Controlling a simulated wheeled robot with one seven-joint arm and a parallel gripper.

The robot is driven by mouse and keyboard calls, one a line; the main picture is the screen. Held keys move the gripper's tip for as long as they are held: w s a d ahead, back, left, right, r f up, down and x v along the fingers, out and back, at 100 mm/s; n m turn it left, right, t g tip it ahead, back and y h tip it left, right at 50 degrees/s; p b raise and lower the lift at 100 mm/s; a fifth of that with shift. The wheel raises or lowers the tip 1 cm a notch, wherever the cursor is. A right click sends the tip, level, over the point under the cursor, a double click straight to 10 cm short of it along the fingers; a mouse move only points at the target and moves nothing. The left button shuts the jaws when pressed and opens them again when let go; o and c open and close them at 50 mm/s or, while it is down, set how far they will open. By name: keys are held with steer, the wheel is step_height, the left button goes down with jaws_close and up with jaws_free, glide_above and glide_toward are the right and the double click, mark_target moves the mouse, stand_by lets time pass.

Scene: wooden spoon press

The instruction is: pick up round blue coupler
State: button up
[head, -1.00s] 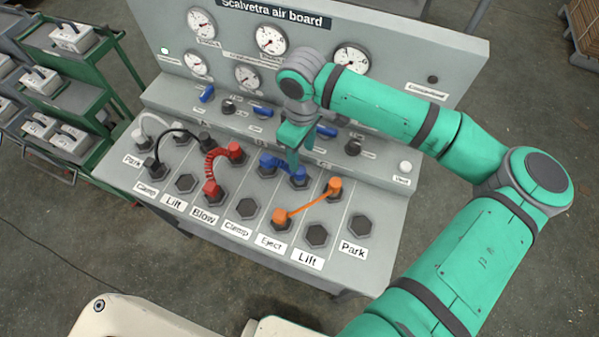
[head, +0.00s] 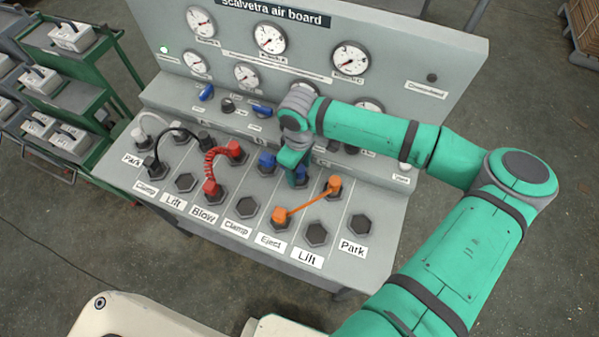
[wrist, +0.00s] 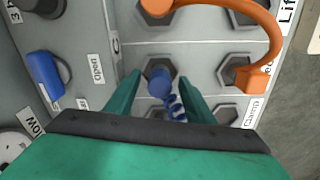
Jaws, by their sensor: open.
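The round blue coupler (wrist: 158,84) sits in a hexagonal socket on the grey panel, with a coiled blue hose (wrist: 177,108) running from it. In the wrist view it stands between the two fingers of my open gripper (wrist: 160,80), with a gap visible on both sides. In the head view my gripper (head: 296,178) points down over the right blue coupler (head: 303,172) and partly hides it. The other blue coupler (head: 267,161) shows just left of my gripper. Most of the hose is hidden in both views.
An orange hose (head: 308,202) joins two orange couplers just right of and in front of my gripper. A red coiled hose (head: 212,161) stands to the left. Blue valve levers (wrist: 45,76) and gauges line the panel behind. Empty sockets (head: 317,235) lie near the front edge.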

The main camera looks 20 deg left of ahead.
steer(key=c, duration=1.2)
steer(key=shift+r, duration=0.15)
